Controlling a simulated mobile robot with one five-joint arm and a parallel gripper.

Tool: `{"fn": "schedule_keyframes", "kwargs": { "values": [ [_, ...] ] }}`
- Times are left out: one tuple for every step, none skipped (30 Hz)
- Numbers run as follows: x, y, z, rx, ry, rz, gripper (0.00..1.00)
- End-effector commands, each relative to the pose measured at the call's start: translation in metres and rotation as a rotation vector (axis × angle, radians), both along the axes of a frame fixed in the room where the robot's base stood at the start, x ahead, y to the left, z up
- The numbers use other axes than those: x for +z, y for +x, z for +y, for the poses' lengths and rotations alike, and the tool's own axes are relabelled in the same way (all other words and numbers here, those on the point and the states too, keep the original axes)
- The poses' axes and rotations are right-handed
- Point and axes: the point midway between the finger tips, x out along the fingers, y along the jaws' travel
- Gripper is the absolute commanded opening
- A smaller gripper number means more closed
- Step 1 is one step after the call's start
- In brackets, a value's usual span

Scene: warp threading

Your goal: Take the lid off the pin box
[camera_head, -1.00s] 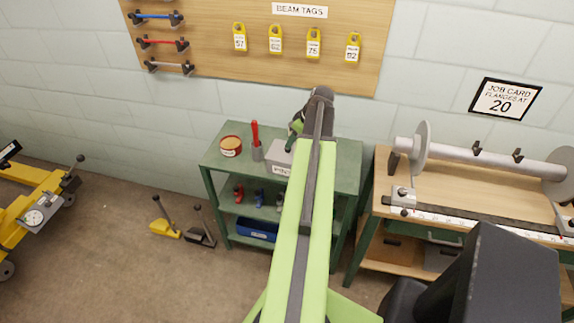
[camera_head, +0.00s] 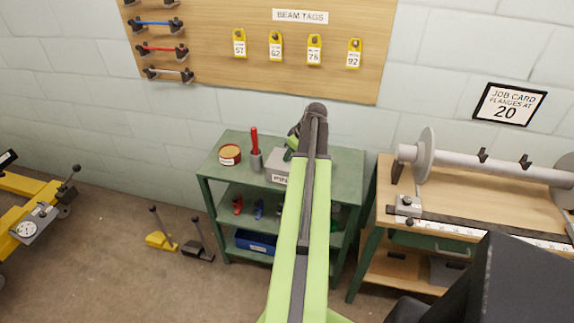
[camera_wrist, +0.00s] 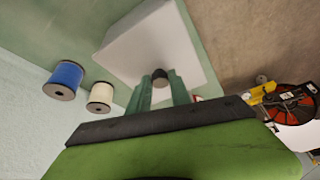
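The pin box (camera_head: 276,166) is a grey box with a white label, standing on top of the green shelf unit; my arm hides its right part. In the wrist view its pale grey lid (camera_wrist: 140,48) shows from above, with a small dark round knob (camera_wrist: 160,76) on it. My gripper (camera_wrist: 160,82) has two green fingers, one on each side of the knob, spread apart with the knob between or just beyond their tips. I cannot tell whether they touch it. In the head view my gripper (camera_head: 291,151) is partly hidden by the arm, at the box.
A round tin (camera_head: 230,155) and a grey cup with a red-handled tool (camera_head: 255,150) stand left of the box on the green shelf unit (camera_head: 340,166). Blue (camera_wrist: 64,80) and cream (camera_wrist: 100,97) spools show in the wrist view. A wooden bench (camera_head: 455,190) stands right.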

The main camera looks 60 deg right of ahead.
Motion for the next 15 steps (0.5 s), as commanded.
{"fn": "schedule_keyframes", "kwargs": {
  "values": [
    [0.0,-0.0001,-0.0002,0.0,0.0,0.0,0.16],
    [0.0,-0.0001,-0.0002,0.0,0.0,0.0,0.12],
    [-0.0001,-0.0002,-0.0003,0.0,-0.001,0.0,0.07],
    [-0.0001,-0.0002,-0.0003,0.0,-0.001,0.0,0.03],
    [-0.0001,-0.0002,-0.0003,0.0,0.0,0.0,0.0],
    [-0.0001,-0.0002,-0.0003,0.0,0.0,0.0,0.0],
    [0.0,-0.0002,-0.0003,0.0,-0.001,0.0,0.0],
    [-0.0001,-0.0002,-0.0003,0.0,-0.001,0.0,0.0],
    [0.0,-0.0002,-0.0003,0.0,-0.001,0.0,0.0],
    [0.0,-0.0002,-0.0003,0.0,-0.001,0.0,0.0],
    [0.0,-0.0002,-0.0003,0.0,-0.001,0.0,0.0],
    [0.0,-0.0002,-0.0003,0.0,-0.001,0.0,0.0],
    [0.0,-0.0002,-0.0003,0.0,-0.001,0.0,0.0],
    [0.0,-0.0002,-0.0003,0.0,-0.001,0.0,0.0],
    [0.0001,-0.0003,-0.0004,0.0,-0.001,0.0,0.0]
  ]
}}
